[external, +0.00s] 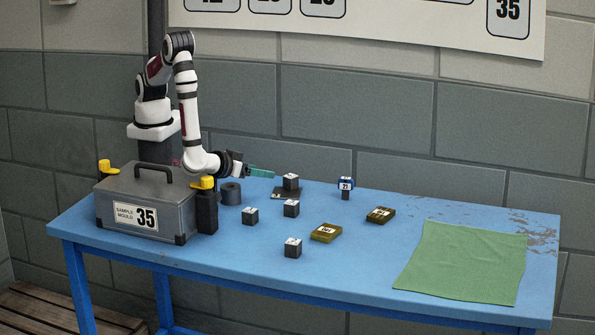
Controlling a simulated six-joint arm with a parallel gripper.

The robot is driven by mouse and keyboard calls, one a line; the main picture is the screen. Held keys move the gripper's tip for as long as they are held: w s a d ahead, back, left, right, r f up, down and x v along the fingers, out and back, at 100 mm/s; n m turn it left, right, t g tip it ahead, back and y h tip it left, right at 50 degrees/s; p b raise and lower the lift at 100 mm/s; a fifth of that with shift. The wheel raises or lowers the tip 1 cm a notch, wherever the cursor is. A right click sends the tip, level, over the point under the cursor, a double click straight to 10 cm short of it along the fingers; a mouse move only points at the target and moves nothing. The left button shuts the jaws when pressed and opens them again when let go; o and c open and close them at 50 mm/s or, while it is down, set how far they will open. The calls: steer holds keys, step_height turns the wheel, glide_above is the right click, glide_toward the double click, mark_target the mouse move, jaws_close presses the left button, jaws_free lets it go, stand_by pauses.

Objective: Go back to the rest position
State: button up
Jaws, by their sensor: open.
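My gripper (262,172) is at the end of my white arm, above the blue table (350,275) at its left half. Its greenish fingers point to the right and hold nothing that I can see. They are open, though the gap between them is hard to make out at this size. A dark cube (291,182) with a white top mark sits on a flat dark plate (284,194) just right of the fingertips, apart from them. My arm bends down from its mount on the dark post at the back left.
A grey case (148,205) labelled 35 stands front left beside yellow-topped clamps. A green cloth (463,262) lies right.

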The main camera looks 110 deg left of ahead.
steer(key=w+d+r+m+t+h, duration=0.45)
steer(key=w+d+h, duration=0.25)
steer(key=w+h, duration=0.25)
steer(key=s+d+r+m+g+h, duration=0.35)
steer(key=s+r+m+h, duration=0.2)
steer(key=r+m, duration=0.25)
steer(key=s+a+r+m+g+y, duration=0.1)
steer(key=s+a+m+g+y, duration=0.1)
steer(key=s+a, duration=0.6)
steer(key=s+a+r+m+g+y, duration=0.2)
steer(key=s+a+m+g, duration=0.2)
steer(key=s+a, duration=0.5)
steer(key=s, duration=0.7)
steer(key=shift+s+m, duration=0.2)
steer(key=shift+m, duration=0.15)
